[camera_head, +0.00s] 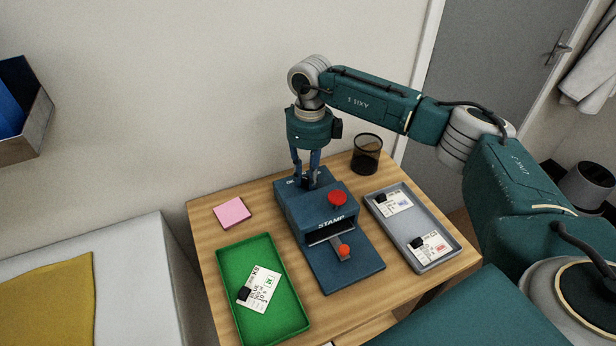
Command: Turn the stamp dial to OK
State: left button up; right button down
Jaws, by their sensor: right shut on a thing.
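The blue stamp machine (318,222) stands on the wooden table, with "STAMP" written on its front, a red button (337,198) on top and an orange-red tab (343,251) at the front slot. My right gripper (309,180) points down at the machine's back top and is shut on the small dark stamp dial (307,183). The fingers hide most of the dial, and its setting cannot be read. Small lettering shows on the machine's top left of the dial. My left gripper is not in view.
A green tray (294,319) holds a card with a black clip. A grey tray (446,227) at right holds two clipped cards (397,203). Pink notes (232,212) lie at left, and a black mesh cup (367,154) stands behind. A white surface with a yellow cloth (50,303) is at far left.

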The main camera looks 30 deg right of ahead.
jog(key=shift+w+r, duration=0.15)
jog(key=c, duration=1.8)
grip_release()
